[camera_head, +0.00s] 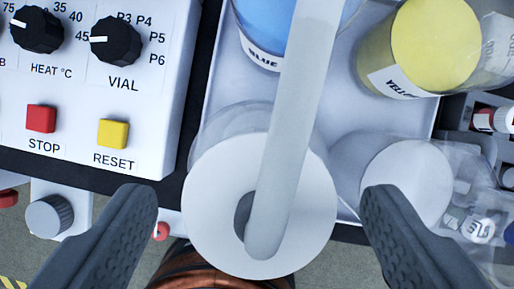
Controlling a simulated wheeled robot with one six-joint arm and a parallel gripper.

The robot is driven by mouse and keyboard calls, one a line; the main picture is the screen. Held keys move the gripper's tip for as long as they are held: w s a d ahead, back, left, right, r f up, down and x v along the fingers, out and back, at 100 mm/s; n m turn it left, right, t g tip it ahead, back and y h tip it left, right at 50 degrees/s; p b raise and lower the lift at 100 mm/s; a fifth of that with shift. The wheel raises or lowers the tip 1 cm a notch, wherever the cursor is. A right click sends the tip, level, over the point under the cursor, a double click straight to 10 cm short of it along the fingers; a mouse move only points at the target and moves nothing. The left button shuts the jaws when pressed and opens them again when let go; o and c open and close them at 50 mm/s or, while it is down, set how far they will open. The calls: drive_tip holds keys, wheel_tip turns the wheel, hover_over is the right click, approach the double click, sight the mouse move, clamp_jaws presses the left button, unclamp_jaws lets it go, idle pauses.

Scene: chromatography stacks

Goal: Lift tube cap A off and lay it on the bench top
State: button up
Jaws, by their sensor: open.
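A white round cap (210,220) sits at the centre, seen from above, on what looks like a clear vessel. A pale grey tube (285,130) runs across it to the top edge. Its rounded near end lies over the cap's dark grey centre (243,212). No letter A shows, so I cannot confirm this is tube cap A. My gripper (262,197) is open, one dark finger to each side of the cap, with visible gaps and nothing held. The tube hides part of the cap. Clear bench top cannot be made out.
A white control panel (75,150) with knobs and buttons stands at the left. A pale tray (345,80) holds a blue container (265,20) and a yellow container (435,45). A second white round top (405,180) is near the right finger. Small vials crowd the right edge.

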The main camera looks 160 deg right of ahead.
drive_tip(key=c, duration=1.1)
drive_tip(key=shift+r, duration=7)
